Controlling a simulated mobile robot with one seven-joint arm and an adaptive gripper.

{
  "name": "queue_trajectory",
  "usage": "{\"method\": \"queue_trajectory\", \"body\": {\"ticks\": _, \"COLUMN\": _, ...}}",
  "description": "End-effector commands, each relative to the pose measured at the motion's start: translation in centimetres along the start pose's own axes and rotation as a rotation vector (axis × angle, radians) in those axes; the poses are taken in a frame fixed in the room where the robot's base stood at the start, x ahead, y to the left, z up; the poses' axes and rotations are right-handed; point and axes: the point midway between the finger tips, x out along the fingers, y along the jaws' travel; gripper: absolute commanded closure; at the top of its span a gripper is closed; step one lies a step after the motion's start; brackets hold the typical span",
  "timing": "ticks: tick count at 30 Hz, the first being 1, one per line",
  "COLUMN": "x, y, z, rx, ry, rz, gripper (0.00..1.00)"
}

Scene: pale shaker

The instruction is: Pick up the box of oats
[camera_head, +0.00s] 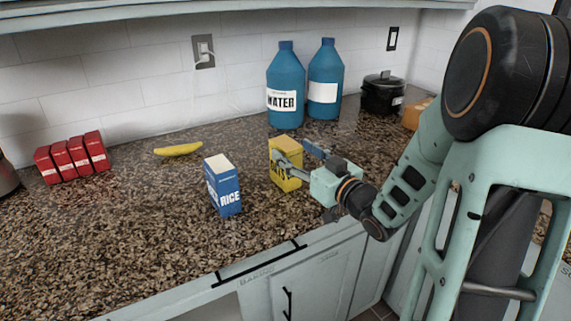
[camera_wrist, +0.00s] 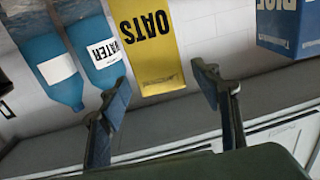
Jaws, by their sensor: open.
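The yellow box of oats (camera_head: 275,150) stands upright on the counter, right of the blue rice box. My gripper (camera_head: 294,152) is open at the oats box, with one finger in front of it and the other toward its right side. In the wrist view, which is upside down, the oats box (camera_wrist: 147,42) shows between the spread fingers of my gripper (camera_wrist: 161,84). The box looks just beyond the fingertips. Contact cannot be told. The finger hides part of the box's label in the head view.
The rice box (camera_head: 222,187) stands close on the left and also shows in the wrist view (camera_wrist: 290,28). Two blue water bottles (camera_head: 284,85) stand behind. A banana (camera_head: 178,149), several red packages (camera_head: 73,157) and a black pot (camera_head: 382,94) are farther off. The front-left counter is clear.

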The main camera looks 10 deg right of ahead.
Motion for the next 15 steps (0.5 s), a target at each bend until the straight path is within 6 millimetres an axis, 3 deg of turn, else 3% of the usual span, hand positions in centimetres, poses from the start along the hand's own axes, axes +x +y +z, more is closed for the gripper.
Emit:
{"method": "queue_trajectory", "body": {"ticks": 6, "x": 3.3, "y": -0.2, "z": -0.3, "rx": 0.0, "ry": 0.001, "rz": -0.004, "gripper": 0.42}}
{"method": "queue_trajectory", "body": {"ticks": 15, "x": 4.0, "y": -0.1, "z": -0.4, "rx": 0.0, "ry": 0.001, "rz": 0.0, "gripper": 0.42}}
